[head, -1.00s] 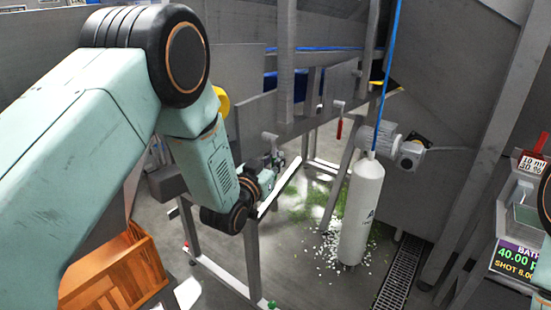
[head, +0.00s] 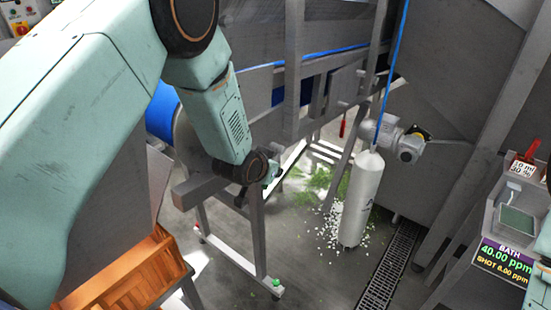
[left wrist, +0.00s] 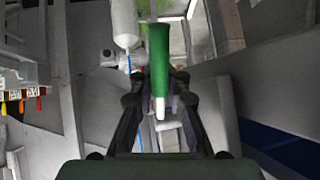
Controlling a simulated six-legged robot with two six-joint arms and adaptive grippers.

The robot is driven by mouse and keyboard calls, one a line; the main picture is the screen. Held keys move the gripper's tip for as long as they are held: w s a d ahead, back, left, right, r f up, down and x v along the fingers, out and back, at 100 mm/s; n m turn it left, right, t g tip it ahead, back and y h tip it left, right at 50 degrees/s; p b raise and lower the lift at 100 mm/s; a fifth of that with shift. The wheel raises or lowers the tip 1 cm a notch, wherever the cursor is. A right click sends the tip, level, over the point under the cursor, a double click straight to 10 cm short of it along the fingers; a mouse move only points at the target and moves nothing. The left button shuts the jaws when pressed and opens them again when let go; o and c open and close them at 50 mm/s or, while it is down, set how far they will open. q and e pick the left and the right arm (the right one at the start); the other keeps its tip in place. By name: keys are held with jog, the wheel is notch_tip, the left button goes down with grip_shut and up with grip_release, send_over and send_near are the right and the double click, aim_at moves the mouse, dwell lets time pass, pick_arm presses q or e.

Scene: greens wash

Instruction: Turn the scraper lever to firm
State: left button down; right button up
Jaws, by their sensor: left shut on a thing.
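My left gripper (head: 274,174) is beside the grey steel frame under the conveyor. In the left wrist view its two dark fingers (left wrist: 160,108) stand on either side of a green handle-like piece with a white end (left wrist: 159,60), and they are shut on it. I cannot tell for sure whether this piece is the scraper lever; in the head view it is too small and partly hidden by the gripper. A red handle (head: 343,126) hangs below the conveyor frame, right of my gripper and apart from it. My right gripper is not in view.
A white cylinder (head: 362,200) hangs by a blue line, right of my gripper. A grey motor (head: 405,145) is behind it. Green and white scraps (head: 318,180) lie on the floor by a drain grate (head: 388,268). An orange crate (head: 130,280) stands lower left. A dosing display (head: 503,258) is at right.

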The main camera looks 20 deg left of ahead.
pick_arm(q)
jog(key=shift+s+a+r+g+p, duration=0.1)
jog(key=shift+s+r+g+p, duration=0.25)
jog(key=shift+g+p, duration=0.5)
jog(key=shift+w, duration=0.1)
